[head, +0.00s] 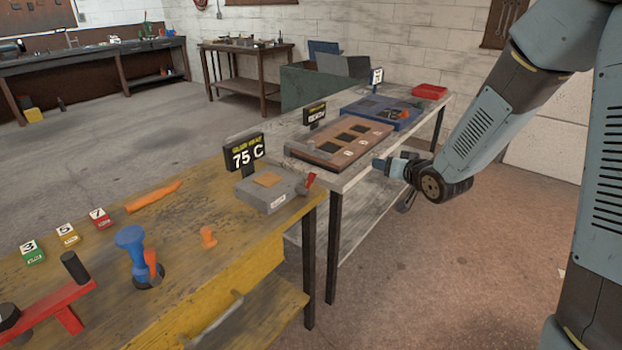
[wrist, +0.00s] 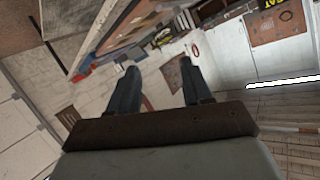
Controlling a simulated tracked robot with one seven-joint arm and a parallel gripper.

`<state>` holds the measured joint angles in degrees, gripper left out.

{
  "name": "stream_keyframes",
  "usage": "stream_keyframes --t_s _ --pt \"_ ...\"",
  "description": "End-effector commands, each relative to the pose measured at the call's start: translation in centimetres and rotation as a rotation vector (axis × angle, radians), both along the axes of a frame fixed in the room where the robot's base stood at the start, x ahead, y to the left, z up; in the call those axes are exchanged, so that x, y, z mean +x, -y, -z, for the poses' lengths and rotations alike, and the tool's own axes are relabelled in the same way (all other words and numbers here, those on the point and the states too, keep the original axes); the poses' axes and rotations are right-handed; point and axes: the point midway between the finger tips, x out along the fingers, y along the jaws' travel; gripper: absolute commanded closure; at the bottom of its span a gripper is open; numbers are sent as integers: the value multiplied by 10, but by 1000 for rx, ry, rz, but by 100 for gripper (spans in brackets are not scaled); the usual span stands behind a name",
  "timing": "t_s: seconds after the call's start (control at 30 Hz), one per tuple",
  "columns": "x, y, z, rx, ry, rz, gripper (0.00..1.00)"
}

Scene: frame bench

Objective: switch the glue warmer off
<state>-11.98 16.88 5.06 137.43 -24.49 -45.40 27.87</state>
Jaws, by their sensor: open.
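The glue warmer (head: 270,193) is a grey box on the right end of the yellow bench. A black sign reading 75 C (head: 248,154) stands behind it. A red-tipped lever (head: 309,180) is on its right side and points up. My gripper (head: 377,164) is beside the front edge of the grey bench, to the right of the warmer and apart from it. In the wrist view my gripper's two fingers (wrist: 156,85) stand apart with nothing between them. The warmer cannot be made out in the wrist view.
A brown tray (head: 330,160) with dark slots and a blue tray (head: 375,115) lie on the grey bench (head: 340,182). The floor right of the benches is clear.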

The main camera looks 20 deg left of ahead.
Motion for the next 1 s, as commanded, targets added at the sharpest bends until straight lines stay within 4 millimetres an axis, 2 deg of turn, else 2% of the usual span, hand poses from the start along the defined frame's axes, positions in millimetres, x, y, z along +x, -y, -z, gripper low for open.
stream_keyframes --t_s 0.03,0.3,0.5,0.77,1.0 --pt "0 -13 14 37 -2 -29 51" --pt "-15 -72 64 278 0 -172 51" --pt "-32 -98 88 431 -15 -244 51" --pt "-40 -111 97 508 -23 -277 51" --pt "-25 -135 97 510 -22 -280 51"
